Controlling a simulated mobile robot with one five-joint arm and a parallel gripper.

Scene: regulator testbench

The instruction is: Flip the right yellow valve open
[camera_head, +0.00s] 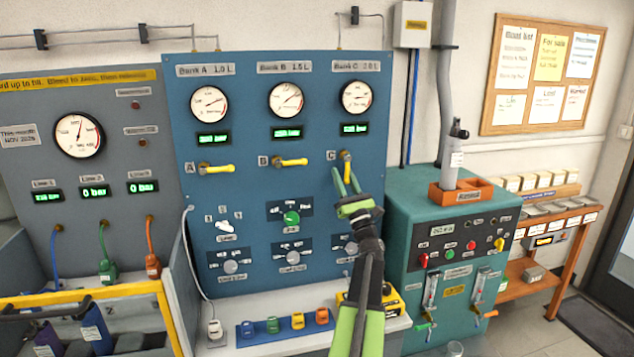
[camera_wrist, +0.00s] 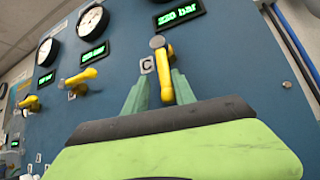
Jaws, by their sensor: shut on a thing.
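The right yellow valve (camera_head: 347,166), beside the label C, sits on the blue panel (camera_head: 240,185) below the right gauge. Its lever hangs down from its pivot, close to vertical. In the wrist view the valve lever (camera_wrist: 164,72) shows between the two green fingers. My gripper (camera_head: 347,185) is at the lever and shut on it, one finger on each side. The lever's lower tip is partly hidden behind my gripper. The yellow valve at A (camera_head: 217,169) and the yellow valve at B (camera_head: 291,162) both have levers lying horizontal, pointing right.
Gauges and green displays sit above the valves; the display over C (camera_wrist: 179,13) reads about 220 bar. A green knob (camera_head: 291,218) and grey dials are lower on the panel. A teal cabinet (camera_head: 404,225) stands close on the right. Small coloured blocks (camera_head: 298,320) sit on the ledge below.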

